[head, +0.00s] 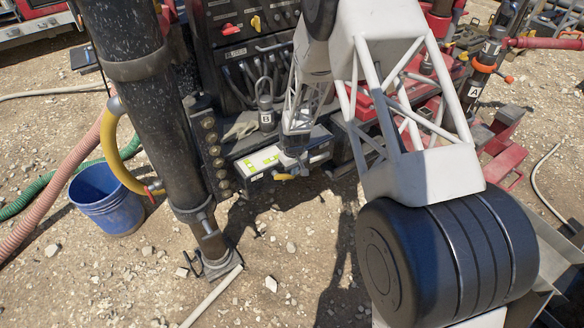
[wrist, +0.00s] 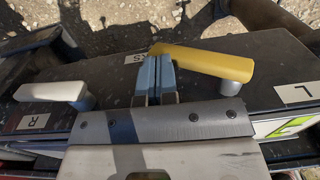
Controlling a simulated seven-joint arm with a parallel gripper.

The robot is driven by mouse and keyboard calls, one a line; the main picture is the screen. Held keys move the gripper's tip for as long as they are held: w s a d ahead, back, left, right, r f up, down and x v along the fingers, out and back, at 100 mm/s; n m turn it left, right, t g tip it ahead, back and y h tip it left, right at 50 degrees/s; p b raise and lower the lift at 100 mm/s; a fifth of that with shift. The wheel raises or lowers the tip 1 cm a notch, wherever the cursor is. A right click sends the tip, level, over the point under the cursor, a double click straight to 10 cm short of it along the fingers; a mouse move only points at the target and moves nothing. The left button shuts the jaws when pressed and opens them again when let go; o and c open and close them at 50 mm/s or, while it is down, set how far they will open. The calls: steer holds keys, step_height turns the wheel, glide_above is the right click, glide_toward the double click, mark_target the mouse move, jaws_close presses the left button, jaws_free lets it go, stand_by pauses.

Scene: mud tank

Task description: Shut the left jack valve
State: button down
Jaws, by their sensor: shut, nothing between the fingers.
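My gripper (wrist: 158,72) is shut and empty, its two blue-grey fingers pressed together over the dark valve panel (wrist: 120,72). A yellow lever (wrist: 205,60) lies to the right in the wrist view, beside the label L (wrist: 298,93). Its free end is right by my fingertips; I cannot tell whether they touch. A white lever (wrist: 50,91) lies at the left, near the label R (wrist: 33,122). In the head view, a little of the yellow lever (head: 285,177) shows at the panel's front, below my wrist. My fingers are mostly hidden there.
A thick dark jack leg (head: 150,110) stands left of the panel, with a blue bucket (head: 108,198) and hoses beyond. A black control console (head: 245,40) rises behind the panel. Open gravel (head: 260,265) lies in front.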

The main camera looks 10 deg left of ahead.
steer(key=shift+f, duration=0.6)
stand_by(0.4)
steer(key=shift+r, duration=3.95)
steer(key=shift+r, duration=0.1)
step_height(320, 180, up, 7)
steer(key=w+d+m, duration=0.1)
steer(key=m, duration=1.7)
steer(key=shift+w, duration=0.15)
